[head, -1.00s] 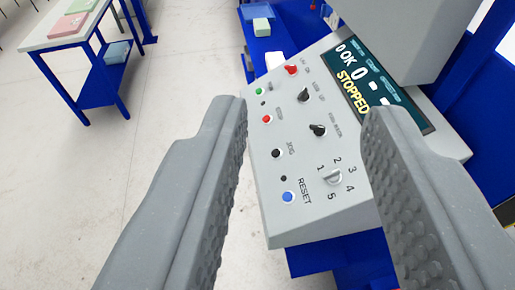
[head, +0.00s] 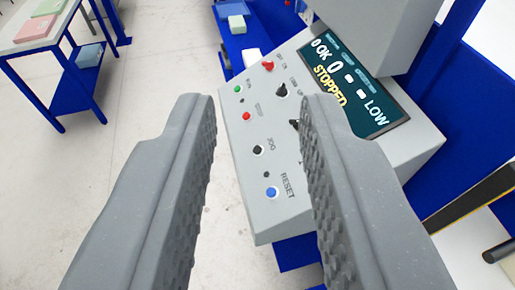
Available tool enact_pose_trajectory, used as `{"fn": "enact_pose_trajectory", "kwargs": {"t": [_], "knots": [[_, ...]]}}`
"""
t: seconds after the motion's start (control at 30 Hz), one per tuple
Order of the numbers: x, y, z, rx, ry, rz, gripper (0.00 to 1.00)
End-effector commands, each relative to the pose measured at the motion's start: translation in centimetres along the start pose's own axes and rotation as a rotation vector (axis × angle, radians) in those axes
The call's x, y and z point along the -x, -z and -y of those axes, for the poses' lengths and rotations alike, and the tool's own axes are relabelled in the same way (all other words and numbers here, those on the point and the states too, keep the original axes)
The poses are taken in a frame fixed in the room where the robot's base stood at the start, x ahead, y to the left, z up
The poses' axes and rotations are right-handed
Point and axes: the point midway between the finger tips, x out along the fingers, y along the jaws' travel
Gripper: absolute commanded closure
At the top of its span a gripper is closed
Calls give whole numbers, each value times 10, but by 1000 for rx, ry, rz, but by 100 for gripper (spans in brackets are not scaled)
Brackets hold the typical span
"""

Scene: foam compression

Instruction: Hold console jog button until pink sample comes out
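The grey console (head: 290,215) stands ahead of my gripper, its sloped panel facing me. The black jog button (head: 258,150), labelled JOG, is on the panel between the red button (head: 246,116) and the blue RESET button (head: 271,192). The screen (head: 352,88) reads STOPPED, with LOW at its right. My gripper (head: 262,102) is open and empty, with the jog button visible between its fingers; I see no contact with it. The right finger hides the numbered dial and part of a black knob. A flat pink piece (head: 35,28) lies on the left table; whether it is the sample is unclear.
A blue-framed table (head: 8,44) at the far left also bears a green piece, with a blue piece on its lower shelf. A pale green block (head: 236,24) and a white block (head: 251,58) sit on blue structure behind the console. Open floor lies left.

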Motion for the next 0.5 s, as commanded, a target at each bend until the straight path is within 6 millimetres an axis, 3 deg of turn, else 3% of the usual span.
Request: {"fn": "enact_pose_trajectory", "kwargs": {"t": [0.03, 0.1, 0.5], "knots": [[0, 0, 0, 0, 0, 0, 88], [0, 0, 0, 0, 0, 0, 100], [0, 0, 0, 0, 0, 0, 100]]}}
